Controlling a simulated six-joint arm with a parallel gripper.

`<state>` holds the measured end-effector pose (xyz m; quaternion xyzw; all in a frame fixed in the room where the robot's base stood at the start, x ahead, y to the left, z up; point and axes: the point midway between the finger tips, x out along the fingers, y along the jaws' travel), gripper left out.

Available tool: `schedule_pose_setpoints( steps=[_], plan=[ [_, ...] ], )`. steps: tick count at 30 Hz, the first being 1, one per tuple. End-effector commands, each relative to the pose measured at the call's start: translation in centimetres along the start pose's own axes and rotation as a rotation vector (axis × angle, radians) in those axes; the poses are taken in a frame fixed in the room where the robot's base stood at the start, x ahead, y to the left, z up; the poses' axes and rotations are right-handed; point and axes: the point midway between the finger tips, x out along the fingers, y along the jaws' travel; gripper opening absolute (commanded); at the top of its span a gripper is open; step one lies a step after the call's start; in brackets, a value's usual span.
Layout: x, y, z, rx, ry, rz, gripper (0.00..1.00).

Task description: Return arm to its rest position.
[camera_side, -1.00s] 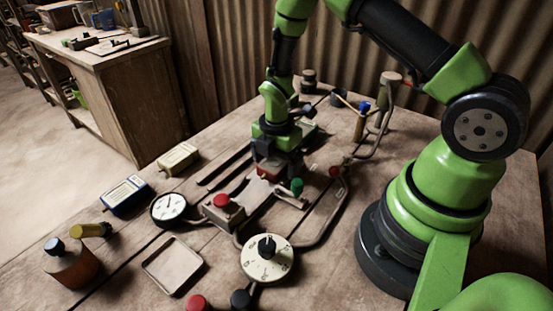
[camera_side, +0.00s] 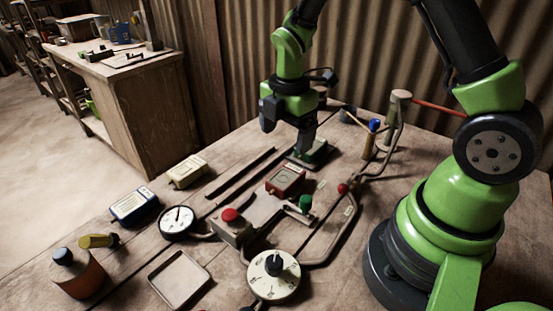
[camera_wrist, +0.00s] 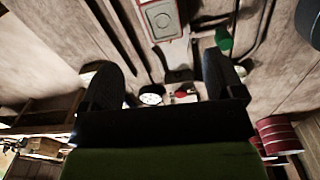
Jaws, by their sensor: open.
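My gripper (camera_side: 287,122) is raised above the back of the workbench (camera_side: 200,215), with its two dark fingers apart and nothing between them. It hangs up and behind the red tile-like block (camera_side: 286,180), which sits on the press rail, apart from the fingers. In the wrist view the two fingers of my gripper (camera_wrist: 170,85) are spread wide, and a grey rectangular plate (camera_wrist: 160,18) shows beyond them. A dark green pad (camera_side: 310,154) lies on the bench just below the gripper.
A red button box (camera_side: 233,226), a round gauge (camera_side: 177,222), a white dial (camera_side: 273,275) and an empty tray (camera_side: 179,279) stand in front. Bent pipes with a red knob (camera_side: 343,188) and a post (camera_side: 398,110) stand to the right.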

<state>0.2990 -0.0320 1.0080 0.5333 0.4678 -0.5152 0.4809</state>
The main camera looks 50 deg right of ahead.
Motion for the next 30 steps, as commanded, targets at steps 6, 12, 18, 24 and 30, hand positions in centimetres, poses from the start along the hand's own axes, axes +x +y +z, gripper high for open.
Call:
schedule_pose_setpoints(
  steps=[6, 12, 18, 24, 30],
  plan=[
    [-8.0, -1.8, -1.4, 0.445, 0.068, 0.144, 0.87],
    [-14.2, -5.8, -2.7, 0.921, 0.223, 0.244, 0.87],
    [-17.9, -10.8, -3.7, 1.363, 0.441, 0.268, 0.87],
    [-19.2, -14.4, -4.3, 1.658, 0.623, 0.225, 0.87],
    [-19.4, -15.5, -4.5, 1.760, 0.686, 0.194, 0.87]
  ],
)
